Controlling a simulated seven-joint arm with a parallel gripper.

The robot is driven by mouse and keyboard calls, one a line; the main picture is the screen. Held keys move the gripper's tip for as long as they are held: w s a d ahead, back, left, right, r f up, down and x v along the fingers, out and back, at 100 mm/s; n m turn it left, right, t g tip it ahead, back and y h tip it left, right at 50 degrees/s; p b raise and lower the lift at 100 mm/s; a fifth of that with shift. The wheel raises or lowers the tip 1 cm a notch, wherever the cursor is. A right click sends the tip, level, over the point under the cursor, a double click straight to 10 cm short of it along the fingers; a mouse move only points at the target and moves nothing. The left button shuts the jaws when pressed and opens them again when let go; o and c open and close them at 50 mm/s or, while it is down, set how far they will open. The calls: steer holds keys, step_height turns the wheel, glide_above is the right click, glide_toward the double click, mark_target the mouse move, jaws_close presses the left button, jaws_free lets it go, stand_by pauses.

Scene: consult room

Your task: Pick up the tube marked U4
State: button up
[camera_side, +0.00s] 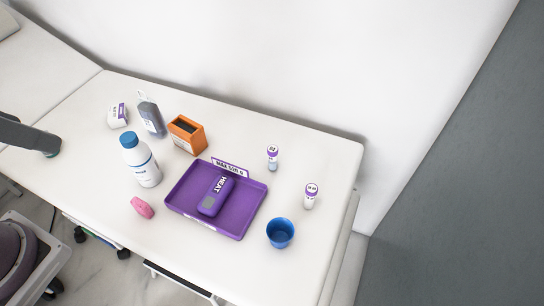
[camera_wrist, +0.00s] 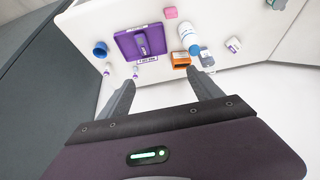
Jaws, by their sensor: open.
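Two small tubes with purple caps and white labels stand upright on the white table. One tube (camera_side: 272,158) is behind the purple tray's right corner; the other tube (camera_side: 310,197) is further right, near the blue cup. Both also show small in the wrist view, the first tube (camera_wrist: 135,72) below the tray and the second tube (camera_wrist: 106,69) below the cup. The marks on their caps are too small to read, so I cannot tell which is U4. My gripper (camera_wrist: 160,80) is open and empty, well apart from both tubes.
The purple tray (camera_side: 179,197) holds a purple HEAT pack (camera_side: 213,200). Around it are the blue cup (camera_side: 280,233), an orange box (camera_side: 187,135), a white bottle (camera_side: 145,168), a grey pouch (camera_side: 151,117), a white item (camera_side: 118,115) and a pink item (camera_side: 142,207). The table's right end is clear.

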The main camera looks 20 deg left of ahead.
steer(key=c, duration=0.5)
steer(key=shift+o, duration=0.2)
steer(key=m+t+h, duration=0.3)
steer(key=t, duration=0.2)
glide_above(269, 154)
steer(key=s+a, duration=0.1)
steer(key=a, duration=0.3)
step_height(269, 154, down, 23)
steer(key=s+d+f, duration=0.1)
steer(key=f, duration=0.3)
steer(key=s+d+f+t, duration=0.1)
steer(key=f, duration=0.2)
steer(key=s+d+f+t+h, duration=0.1)
steer(key=f, duration=0.3)
steer(key=shift+s+f, duration=0.25)
steer(key=shift+f, duration=0.1)
steer(key=x, duration=0.7)
steer(key=shift+a+f, duration=0.2)
steer(key=shift+f, duration=0.1)
